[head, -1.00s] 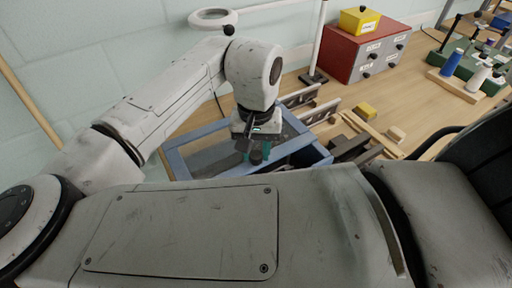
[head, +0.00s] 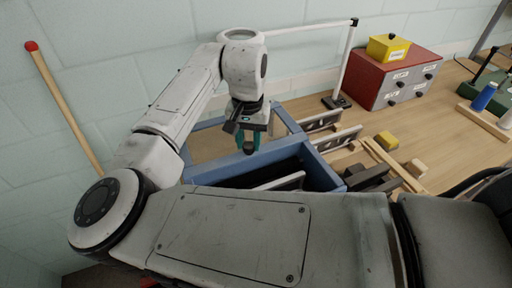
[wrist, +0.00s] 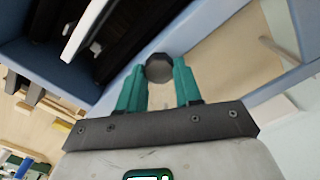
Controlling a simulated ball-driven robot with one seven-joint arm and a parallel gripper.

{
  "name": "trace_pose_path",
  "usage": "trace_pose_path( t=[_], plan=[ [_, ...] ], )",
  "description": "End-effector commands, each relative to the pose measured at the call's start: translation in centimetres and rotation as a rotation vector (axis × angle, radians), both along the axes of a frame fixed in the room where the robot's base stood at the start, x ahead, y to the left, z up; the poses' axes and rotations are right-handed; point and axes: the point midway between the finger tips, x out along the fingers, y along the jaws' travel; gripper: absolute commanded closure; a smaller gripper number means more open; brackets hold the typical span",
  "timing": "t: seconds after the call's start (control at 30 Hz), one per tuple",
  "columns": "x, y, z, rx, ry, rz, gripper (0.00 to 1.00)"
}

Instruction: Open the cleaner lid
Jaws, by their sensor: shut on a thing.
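The cleaner is a blue box (head: 325,172) on the bench, partly hidden behind my own body. Its lid is a blue frame (head: 288,118) around a see-through panel, and the frame also shows in the wrist view (wrist: 212,22). The lid stands away from part of the box, so the dark inside shows; I cannot tell its exact angle. My gripper (head: 248,146) is at the lid's edge, its teal fingers shut on a dark round knob (wrist: 158,67). The knob sits between both fingertips in the wrist view. A pale bar lies inside the box (head: 282,182).
Grey metal rails (head: 338,139), a yellow block (head: 386,140) and wooden strips lie right of the box. A red drawer cabinet (head: 396,80) with a yellow box stands behind. A white post (head: 344,65) rises near the wall. A red-tipped wooden stick leans at left.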

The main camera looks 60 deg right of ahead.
Motion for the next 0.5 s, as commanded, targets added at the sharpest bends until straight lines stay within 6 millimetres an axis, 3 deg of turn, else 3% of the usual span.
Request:
trace_pose_path(
  t=[0.3, 0.33, 0.5],
  plan=[
    [0.06, -0.04, 0.07, 0.001, 0.001, -0.001, 1.0],
    [0.05, -0.03, 0.07, 0.001, 0.001, -0.001, 0.63],
    [0.06, -0.03, 0.05, 0.001, 0.001, -0.001, 0.47]
  ],
)
